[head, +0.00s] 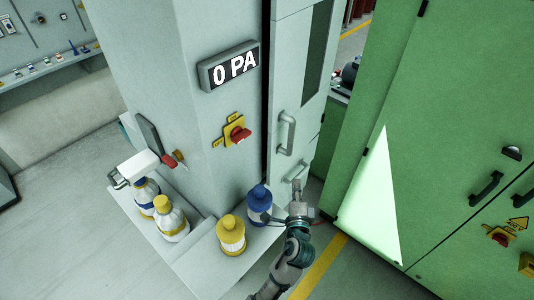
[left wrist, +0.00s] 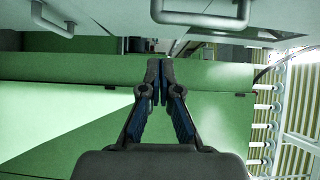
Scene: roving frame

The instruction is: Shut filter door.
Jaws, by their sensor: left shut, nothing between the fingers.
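The pale grey filter door (head: 292,100) is on the right side of the grey cabinet in the head view. It has an upright bar handle (head: 288,132), with a second handle (head: 297,172) lower down. A dark line runs along the door's left edge; I cannot tell whether the door is fully closed. My left gripper (head: 297,190) is just below the lower handle, its fingers together and empty. In the left wrist view the gripper (left wrist: 158,68) points toward green panels, with two grey handles along the top edge. I cannot tell whether it touches the door. My right gripper is not in view.
The grey cabinet carries a "0 PA" display (head: 229,67) and a red-and-yellow switch (head: 236,133). Blue and yellow bottles, including a yellow-topped one (head: 231,236), stand on its ledge beside my left arm. A green cabinet (head: 450,130) stands at right, across a narrow floor gap.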

